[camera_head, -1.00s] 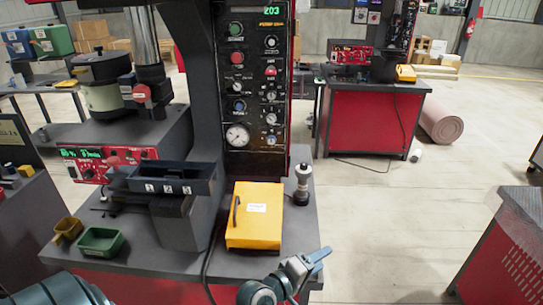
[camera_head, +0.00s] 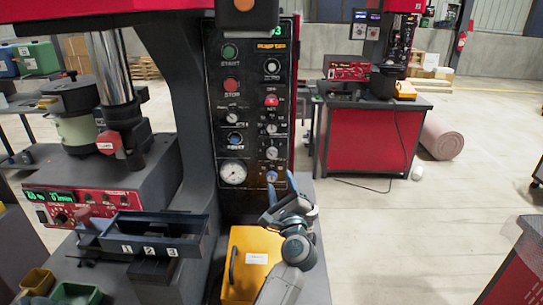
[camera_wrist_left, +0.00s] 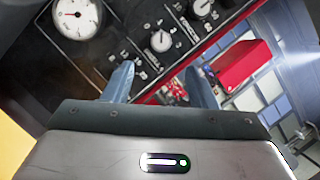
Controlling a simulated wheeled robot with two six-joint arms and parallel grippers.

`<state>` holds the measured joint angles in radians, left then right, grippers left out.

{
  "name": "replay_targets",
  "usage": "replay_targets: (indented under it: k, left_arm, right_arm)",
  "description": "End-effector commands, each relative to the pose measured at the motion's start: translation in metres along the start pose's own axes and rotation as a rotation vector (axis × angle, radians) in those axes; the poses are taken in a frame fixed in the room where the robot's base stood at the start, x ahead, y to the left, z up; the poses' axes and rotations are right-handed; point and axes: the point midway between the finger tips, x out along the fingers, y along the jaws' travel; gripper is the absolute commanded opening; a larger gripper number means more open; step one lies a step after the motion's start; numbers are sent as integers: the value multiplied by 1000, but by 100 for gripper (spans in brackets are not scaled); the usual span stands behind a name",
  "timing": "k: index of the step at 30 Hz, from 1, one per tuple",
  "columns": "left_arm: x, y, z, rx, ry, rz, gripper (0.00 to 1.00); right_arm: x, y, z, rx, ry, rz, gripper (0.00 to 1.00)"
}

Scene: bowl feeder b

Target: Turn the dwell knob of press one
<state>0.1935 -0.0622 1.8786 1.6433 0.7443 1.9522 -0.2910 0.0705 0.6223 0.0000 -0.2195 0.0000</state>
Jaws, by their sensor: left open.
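The control panel (camera_head: 252,100) of press one is black, with several round knobs in its right column. The labels are too small to tell which is the dwell knob. My left gripper (camera_head: 280,188) is open and empty in front of the lowest right knob (camera_head: 271,176). In the left wrist view, my blue fingers (camera_wrist_left: 160,72) stand apart, with a silver knob (camera_wrist_left: 161,40) just beyond the gap between their tips. No contact with the knob shows. My right gripper is not in view.
A white gauge (camera_head: 233,172) sits left of the lowest knob. A yellow box (camera_head: 243,262) with a handle lies below the panel. A dark numbered tray (camera_head: 150,245) stands to the left. Free floor lies to the right, before a second red press station (camera_head: 368,135).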

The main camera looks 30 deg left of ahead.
Motion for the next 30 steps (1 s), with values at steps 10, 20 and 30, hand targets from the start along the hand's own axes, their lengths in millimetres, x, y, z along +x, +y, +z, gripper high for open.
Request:
replay_targets:
  k: [10,20,30]
  left_arm:
    - [63,-4,4,6,-2,-2,52]
    - [101,-1,2,4,-1,-2,52]
    - [103,0,1,4,-1,-2,48]
  right_arm:
    - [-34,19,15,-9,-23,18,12]
    - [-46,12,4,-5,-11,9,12]
    - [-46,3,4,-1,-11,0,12]
